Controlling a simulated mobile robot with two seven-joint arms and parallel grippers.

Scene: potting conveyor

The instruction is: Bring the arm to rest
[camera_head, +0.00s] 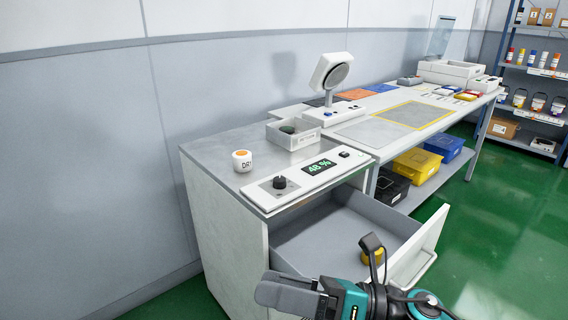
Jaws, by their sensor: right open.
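My right gripper (320,275) is at the bottom centre, in front of the open drawer (310,243) of the grey cabinet. Its jaws are apart, and I see nothing held between them. One grey finger points left, and a dark part of the gripper stands up over the drawer's right side. A small yellow item (373,257) shows just behind that part, low in the drawer; its shape is partly hidden. My left gripper is out of view.
The drawer front (420,248) sticks out near my arm. Black, yellow and blue bins sit under the long bench. Green floor at right is clear.

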